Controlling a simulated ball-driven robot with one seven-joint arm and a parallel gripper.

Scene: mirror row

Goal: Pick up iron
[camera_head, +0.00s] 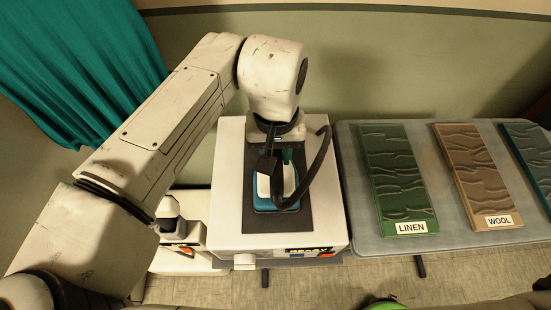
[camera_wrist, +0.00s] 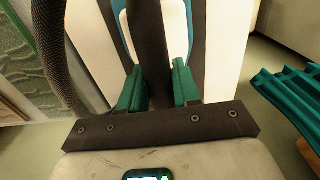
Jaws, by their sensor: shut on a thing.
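The iron (camera_head: 262,205) has a teal base, a white body and a dark handle. It is over the dark pad (camera_head: 290,222) of the white station; I cannot tell whether it touches the pad. In the wrist view the iron (camera_wrist: 176,28) is at the top centre, partly cut off. My gripper (camera_wrist: 157,84) has green fingers on both sides of the dark handle and is shut on it. In the head view my gripper (camera_head: 277,155) is above the iron and partly hidden by my wrist.
A grey table (camera_head: 378,243) on the right bears a green LINEN panel (camera_head: 396,175), a brown WOOL panel (camera_head: 475,175) and a teal panel (camera_head: 535,150). The white station (camera_head: 228,200) has a READY label. A teal curtain (camera_head: 80,60) hangs at the left.

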